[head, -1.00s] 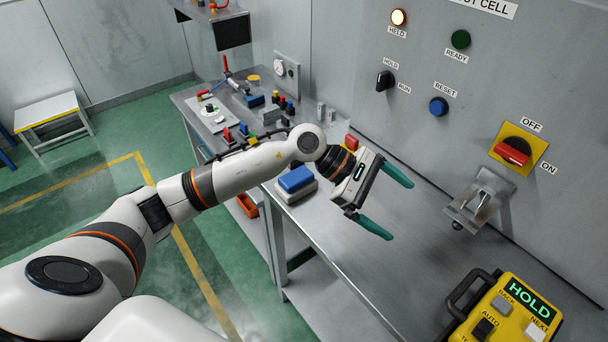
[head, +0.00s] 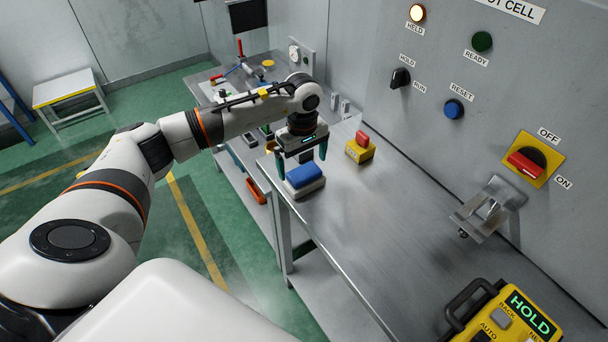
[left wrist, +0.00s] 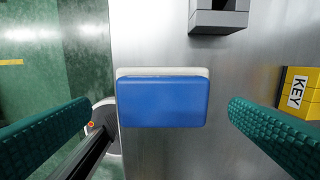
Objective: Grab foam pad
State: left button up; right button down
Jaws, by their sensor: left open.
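The foam pad (head: 304,174) is a blue block resting on a pale base (head: 305,187) near the front edge of the bench. In the left wrist view the blue pad (left wrist: 164,102) lies between the two green fingers, with a gap on each side. My left gripper (head: 302,164) points down over the pad, open and empty, its fingers on either side of it. It also shows in the left wrist view (left wrist: 160,120). My right gripper is not in view.
A yellow box marked KEY with a red top (head: 360,149) stands to the right of the pad. A grey block (left wrist: 218,18) is beyond it. A yellow HOLD pendant (head: 505,318) sits at the lower right. The bench middle (head: 390,220) is clear.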

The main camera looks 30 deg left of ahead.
aim_at(304, 172)
pick_arm(q)
jog(key=f+p, duration=0.2)
jog(key=f, duration=0.2)
jog(key=shift+d+f+p, duration=0.1)
jog(key=shift+d+p, duration=0.1)
jog(key=shift+p, duration=0.1)
jog(key=shift+w+f, duration=0.1)
jog(key=shift+f, duration=0.45)
jog(key=c, duration=0.7)
